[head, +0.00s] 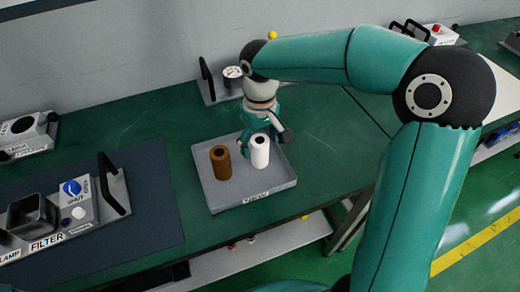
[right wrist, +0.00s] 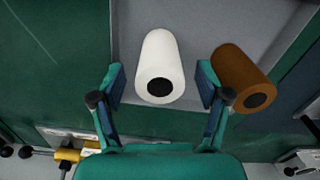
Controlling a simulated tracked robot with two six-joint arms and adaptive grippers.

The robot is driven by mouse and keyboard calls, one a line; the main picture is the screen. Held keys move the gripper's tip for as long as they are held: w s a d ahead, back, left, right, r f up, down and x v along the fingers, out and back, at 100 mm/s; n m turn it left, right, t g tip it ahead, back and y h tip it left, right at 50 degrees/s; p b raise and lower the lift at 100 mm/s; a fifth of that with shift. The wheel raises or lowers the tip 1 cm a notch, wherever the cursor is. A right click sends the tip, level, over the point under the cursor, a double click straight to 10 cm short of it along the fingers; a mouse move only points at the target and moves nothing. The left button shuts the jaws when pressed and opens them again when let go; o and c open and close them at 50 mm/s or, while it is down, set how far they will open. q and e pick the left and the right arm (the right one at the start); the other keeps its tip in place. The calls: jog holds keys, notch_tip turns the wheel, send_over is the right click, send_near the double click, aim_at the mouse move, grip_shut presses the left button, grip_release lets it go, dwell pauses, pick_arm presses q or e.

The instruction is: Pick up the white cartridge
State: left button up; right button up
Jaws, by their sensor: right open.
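The white cartridge (head: 260,152) stands upright in a shallow grey tray (head: 274,188), to the right of a brown cartridge (head: 220,163). Both have dark round holes in their tops. My right gripper (head: 262,138) is at the far side of the tray, just behind the white cartridge. In the right wrist view, my right gripper (right wrist: 161,90) is open, with the white cartridge (right wrist: 160,62) in line with the gap between its fingers. The brown cartridge (right wrist: 244,76) is close beside the right-hand finger there. Contact cannot be told. My left gripper is not in view.
On the left is a fixture labelled FILTER (head: 95,214) with a blue knob and black handle. A gauge (head: 232,72) stands on a plate behind the tray. The green table (head: 325,140) is clear right of the tray, under my right arm.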

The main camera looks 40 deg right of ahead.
jog(key=shift+c, duration=0.4)
jog(key=c, duration=1.2)
jog(key=shift+o, duration=0.2)
jog(key=shift+r, duration=0.1)
